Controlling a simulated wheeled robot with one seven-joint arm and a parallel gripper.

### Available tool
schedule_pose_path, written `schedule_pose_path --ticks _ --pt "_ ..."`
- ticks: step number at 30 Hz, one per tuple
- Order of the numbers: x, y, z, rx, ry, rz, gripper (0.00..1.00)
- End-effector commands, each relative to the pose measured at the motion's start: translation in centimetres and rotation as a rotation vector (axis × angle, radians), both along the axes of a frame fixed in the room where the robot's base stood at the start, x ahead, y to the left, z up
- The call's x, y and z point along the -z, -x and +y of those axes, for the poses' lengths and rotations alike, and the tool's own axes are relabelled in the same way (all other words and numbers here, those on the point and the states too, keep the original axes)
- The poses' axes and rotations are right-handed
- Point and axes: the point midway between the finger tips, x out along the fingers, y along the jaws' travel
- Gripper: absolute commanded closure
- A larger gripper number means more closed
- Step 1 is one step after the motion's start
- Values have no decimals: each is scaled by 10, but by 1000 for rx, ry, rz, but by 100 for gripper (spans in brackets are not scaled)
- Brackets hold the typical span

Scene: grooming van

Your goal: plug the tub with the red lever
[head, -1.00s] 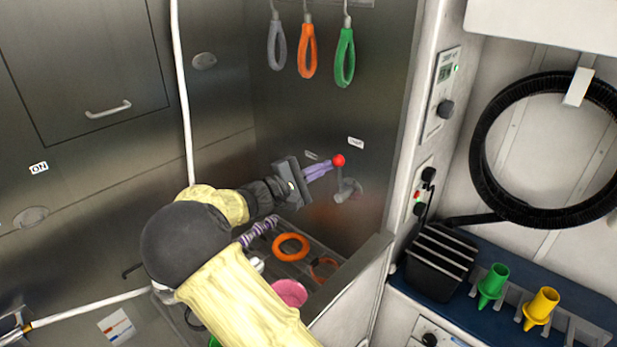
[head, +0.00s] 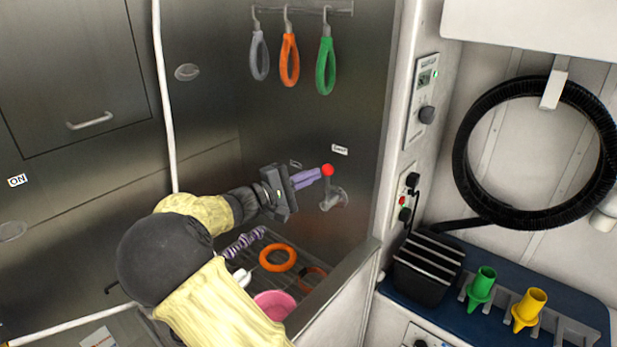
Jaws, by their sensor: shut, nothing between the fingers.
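The red lever (head: 328,170) is a short grey stem with a red ball on top, on a grey fitting (head: 335,199) on the tub's dark back wall. The stem stands about upright. My gripper (head: 318,175) is shut and empty, its purple fingers pointing right, with the tips just left of the red ball. I cannot tell whether they touch it. The tub (head: 338,285) is below, its metal rim showing at the right. My arm hides part of the tub floor, and I see no drain or plug.
In the tub lie an orange ring (head: 278,258), a purple striped toy (head: 243,243) and a pink bowl (head: 275,305). Grey, orange (head: 289,60) and green loops hang above the lever. A blue counter (head: 455,295) at right holds a black slotted box and green and yellow nozzles.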

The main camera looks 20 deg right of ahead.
Motion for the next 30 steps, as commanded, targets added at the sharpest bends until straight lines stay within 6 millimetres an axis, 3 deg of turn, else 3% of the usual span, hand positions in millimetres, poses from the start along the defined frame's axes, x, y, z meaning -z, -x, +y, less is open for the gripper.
schedule_pose_path --ticks 8,21,30 --pt "12 -14 30 1 3 1 100" --pt "24 5 108 6 0 -1 100" --pt "25 9 124 6 0 1 100"
